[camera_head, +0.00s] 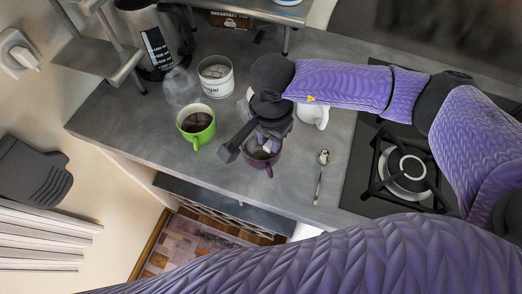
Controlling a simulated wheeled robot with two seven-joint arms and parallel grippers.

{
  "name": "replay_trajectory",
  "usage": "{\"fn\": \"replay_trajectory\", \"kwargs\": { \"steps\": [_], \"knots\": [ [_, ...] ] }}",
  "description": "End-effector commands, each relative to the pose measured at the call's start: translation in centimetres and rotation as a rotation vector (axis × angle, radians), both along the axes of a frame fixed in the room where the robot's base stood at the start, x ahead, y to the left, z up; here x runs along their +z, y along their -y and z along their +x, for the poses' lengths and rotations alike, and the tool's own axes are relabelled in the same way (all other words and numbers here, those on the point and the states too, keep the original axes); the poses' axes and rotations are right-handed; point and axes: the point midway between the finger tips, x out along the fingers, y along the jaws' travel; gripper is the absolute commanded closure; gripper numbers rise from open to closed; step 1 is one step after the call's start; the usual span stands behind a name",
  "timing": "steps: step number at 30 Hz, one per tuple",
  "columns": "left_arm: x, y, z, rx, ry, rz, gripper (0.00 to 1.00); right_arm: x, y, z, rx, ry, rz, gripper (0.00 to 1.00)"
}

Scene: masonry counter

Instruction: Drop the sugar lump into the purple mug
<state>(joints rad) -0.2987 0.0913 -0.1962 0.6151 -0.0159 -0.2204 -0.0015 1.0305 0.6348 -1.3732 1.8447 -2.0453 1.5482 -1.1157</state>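The purple mug (262,159) stands on the counter near its front edge, with a dark drink in it. My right gripper (266,142) points down just above the mug and covers part of its opening. A small white sugar lump (267,148) shows at its fingertips, over the mug's opening. The fingers look closed on it, though they are small and dark here. My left gripper is not in view.
A green mug (196,124) with a dark drink stands left of the purple mug. A white sugar tin (216,77) is behind it. A white mug (313,114) is partly hidden by my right arm. A spoon (321,176) lies to the right, beside the gas hob (405,169).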

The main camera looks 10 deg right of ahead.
Motion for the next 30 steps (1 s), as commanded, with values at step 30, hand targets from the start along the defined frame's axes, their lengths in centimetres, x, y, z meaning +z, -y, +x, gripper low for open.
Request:
{"fn": "replay_trajectory", "kwargs": {
  "steps": [30],
  "knots": [
    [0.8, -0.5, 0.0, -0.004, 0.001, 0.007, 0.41, 10.0, 0.0, 0.0, 0.000, 0.000, 0.000, 0.37]
  ]
}}
